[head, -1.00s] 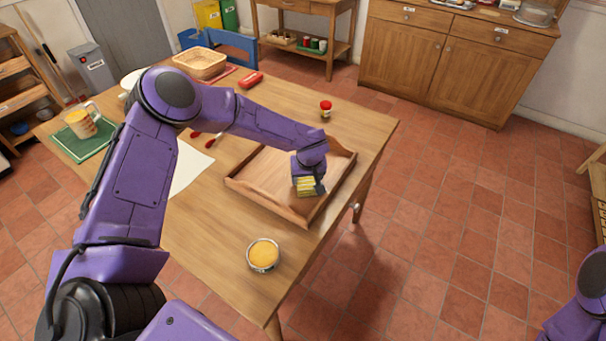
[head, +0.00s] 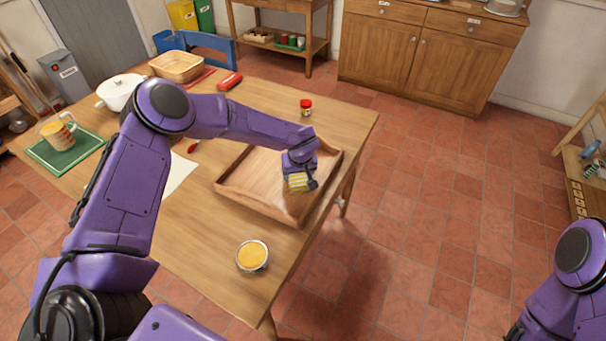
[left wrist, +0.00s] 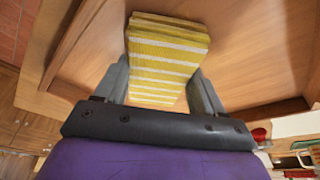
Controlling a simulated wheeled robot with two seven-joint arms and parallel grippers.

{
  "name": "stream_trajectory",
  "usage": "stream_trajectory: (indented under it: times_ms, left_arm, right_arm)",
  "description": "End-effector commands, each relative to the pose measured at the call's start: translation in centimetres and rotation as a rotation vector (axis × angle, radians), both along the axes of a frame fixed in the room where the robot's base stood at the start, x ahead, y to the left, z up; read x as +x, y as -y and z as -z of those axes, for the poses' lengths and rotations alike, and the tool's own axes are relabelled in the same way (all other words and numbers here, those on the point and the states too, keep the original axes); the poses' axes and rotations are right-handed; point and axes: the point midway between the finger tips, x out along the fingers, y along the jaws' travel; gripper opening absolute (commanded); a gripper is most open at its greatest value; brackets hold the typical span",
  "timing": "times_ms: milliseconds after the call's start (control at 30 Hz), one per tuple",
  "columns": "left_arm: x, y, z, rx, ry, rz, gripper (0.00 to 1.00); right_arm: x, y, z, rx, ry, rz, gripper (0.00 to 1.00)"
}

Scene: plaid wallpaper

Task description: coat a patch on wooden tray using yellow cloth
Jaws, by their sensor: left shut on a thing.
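The wooden tray (head: 240,199) lies on the table, with raised rims around a bare wood floor. My left gripper (head: 299,178) is over the right part of the tray. It is shut on the yellow cloth (head: 298,183), which has white stripes and looks like a folded pad. In the left wrist view the yellow cloth (left wrist: 165,55) sits between the two fingers, with the tray floor (left wrist: 245,50) behind it. I cannot tell whether the cloth touches the floor. An open tin of yellow stuff (head: 252,256) stands in front of the tray. My right gripper is out of view.
A small red-lidded jar (head: 306,107) stands beyond the tray. A mug (head: 58,131) on a green mat (head: 70,155), a white pot (head: 118,92), a basket (head: 178,68) and a red object (head: 229,81) are farther left. The table's right edge is close to the tray.

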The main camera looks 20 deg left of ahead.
Motion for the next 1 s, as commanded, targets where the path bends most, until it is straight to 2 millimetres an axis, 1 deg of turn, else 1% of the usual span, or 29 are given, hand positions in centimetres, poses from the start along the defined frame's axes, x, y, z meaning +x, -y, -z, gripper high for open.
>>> stream_trajectory:
  times_ms: [33, 133, 367, 633, 833, 1000]
  left_arm:
    - [0.0, -0.6, -0.3, 0.000, -0.001, -0.002, 0.41]
    - [0.1, -1.6, -0.3, -0.001, -0.001, -0.003, 0.41]
    - [0.2, -2.5, -0.2, 0.000, 0.000, -0.001, 0.41]
    - [0.3, -5.4, -0.1, -0.001, -0.001, -0.003, 0.41]
    - [0.4, -6.4, 0.0, 0.000, 0.000, -0.001, 0.41]
    - [0.5, -8.2, 0.1, 0.000, 0.000, -0.002, 0.41]
  right_arm:
    - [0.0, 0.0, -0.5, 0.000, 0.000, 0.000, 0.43]
    - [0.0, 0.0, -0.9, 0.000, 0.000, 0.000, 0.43]
    - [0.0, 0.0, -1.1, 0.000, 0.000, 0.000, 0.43]
    - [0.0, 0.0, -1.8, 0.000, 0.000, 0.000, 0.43]
    - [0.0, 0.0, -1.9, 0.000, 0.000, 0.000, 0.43]
    - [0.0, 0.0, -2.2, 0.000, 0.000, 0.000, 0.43]
